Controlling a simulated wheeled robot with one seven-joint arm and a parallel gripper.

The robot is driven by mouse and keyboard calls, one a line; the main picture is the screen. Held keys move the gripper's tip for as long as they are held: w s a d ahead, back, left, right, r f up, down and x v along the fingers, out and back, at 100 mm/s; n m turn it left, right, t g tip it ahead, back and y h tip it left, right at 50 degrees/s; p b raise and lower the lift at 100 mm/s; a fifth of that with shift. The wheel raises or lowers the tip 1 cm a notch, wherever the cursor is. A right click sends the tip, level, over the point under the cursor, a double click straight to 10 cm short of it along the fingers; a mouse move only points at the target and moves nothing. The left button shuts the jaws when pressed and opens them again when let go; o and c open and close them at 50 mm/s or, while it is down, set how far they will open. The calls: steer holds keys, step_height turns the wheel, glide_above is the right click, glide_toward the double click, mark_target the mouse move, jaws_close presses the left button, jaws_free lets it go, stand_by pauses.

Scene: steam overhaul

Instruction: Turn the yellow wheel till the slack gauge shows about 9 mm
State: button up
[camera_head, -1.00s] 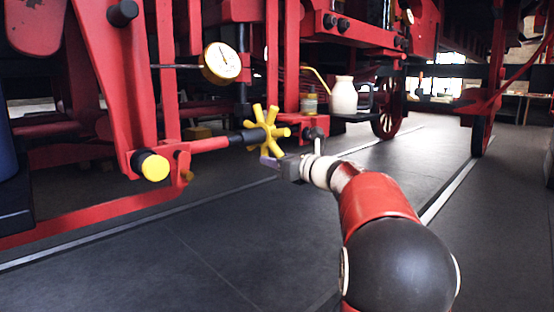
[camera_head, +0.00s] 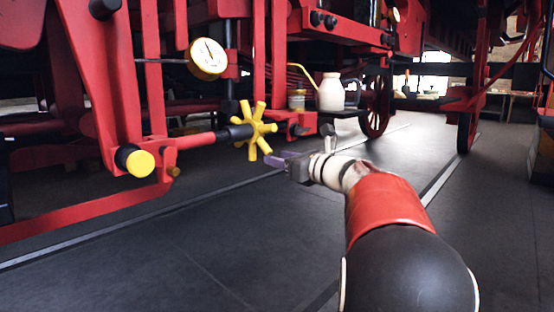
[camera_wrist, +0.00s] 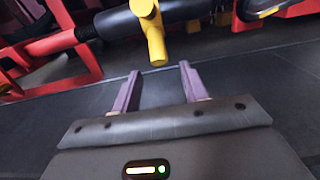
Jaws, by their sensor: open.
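The yellow wheel (camera_head: 256,130) has several stubby spokes and sits on the end of a black and red rod in the head view. In the wrist view one yellow spoke (camera_wrist: 156,46) hangs just beyond and between the fingertips, with a gap to them. My gripper (camera_head: 275,158) is open and empty, just below and right of the wheel. Its two purple fingers (camera_wrist: 160,72) stand apart in the wrist view. The slack gauge (camera_head: 208,59) is a round white dial with a brass rim, up and left of the wheel. Its needle points near the top; the numbers are too small to read.
A yellow-capped pin (camera_head: 140,163) sticks out left of the wheel. A cream oil can (camera_head: 331,92) and a small jar (camera_head: 297,99) stand on a shelf behind my gripper. Red frame bars surround the wheel. The grey floor (camera_head: 200,240) in front is clear.

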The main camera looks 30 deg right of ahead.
mark_target(271, 131)
step_height(271, 131, up, 8)
steer(key=s+f+p, duration=0.1)
steer(key=s+p, duration=0.1)
steer(key=p, duration=0.4)
steer(key=shift+d+x, duration=0.15)
steer(key=shift+x, duration=1.3)
steer(key=shift+d+x, duration=0.2)
steer(key=shift+x, duration=1.25)
steer(key=shift+w, duration=0.15)
steer(key=shift+c, duration=0.3)
jaws_close()
steer(key=shift+f, duration=0.3)
